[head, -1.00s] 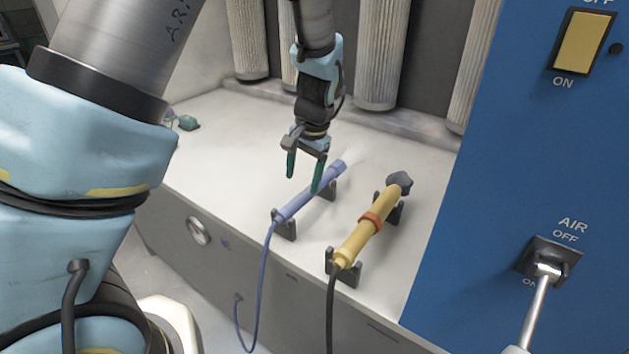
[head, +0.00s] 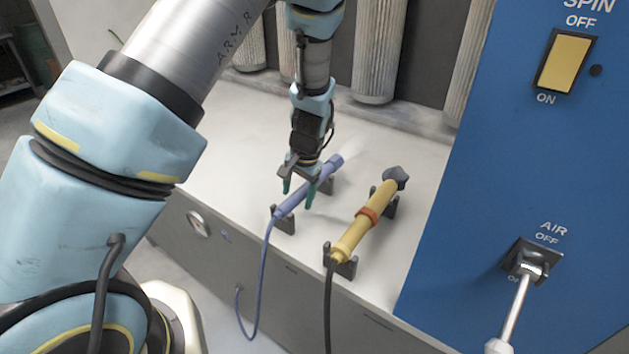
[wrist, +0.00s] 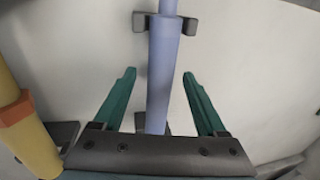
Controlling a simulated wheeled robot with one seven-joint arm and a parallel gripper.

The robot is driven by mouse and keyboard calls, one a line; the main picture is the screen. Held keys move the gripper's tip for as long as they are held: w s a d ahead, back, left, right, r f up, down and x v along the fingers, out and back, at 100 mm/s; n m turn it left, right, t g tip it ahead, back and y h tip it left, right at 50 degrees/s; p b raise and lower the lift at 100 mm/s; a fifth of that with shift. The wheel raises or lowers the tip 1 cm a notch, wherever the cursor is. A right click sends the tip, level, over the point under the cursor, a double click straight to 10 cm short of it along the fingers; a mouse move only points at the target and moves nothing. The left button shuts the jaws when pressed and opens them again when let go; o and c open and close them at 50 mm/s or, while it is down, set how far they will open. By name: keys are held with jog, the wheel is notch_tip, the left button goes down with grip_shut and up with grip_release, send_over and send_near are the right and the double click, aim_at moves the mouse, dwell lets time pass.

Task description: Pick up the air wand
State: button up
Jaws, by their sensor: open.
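The air wand, a violet-blue tube (head: 331,166), lies across two dark cradles on the white bench, with a blue hose hanging from its near end. A faint whitish haze shows off its far end. My gripper (head: 298,192) points down over the middle of the wand with its green fingers apart. In the wrist view the wand (wrist: 163,60) runs lengthwise between the two open fingers (wrist: 158,73), with a gap on both sides. Nothing is held. I cannot tell exactly how far the fingertips reach down beside the wand.
A yellow tool (head: 357,233) with an orange band and dark hose lies in cradles just to the right. A blue panel (head: 455,170) stands at the right, with a yellow SPIN switch (head: 562,62) and an AIR lever (head: 521,300) pointing down. Pale pleated filters (head: 376,60) hang behind.

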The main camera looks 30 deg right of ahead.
grip_shut()
dwell(0.4)
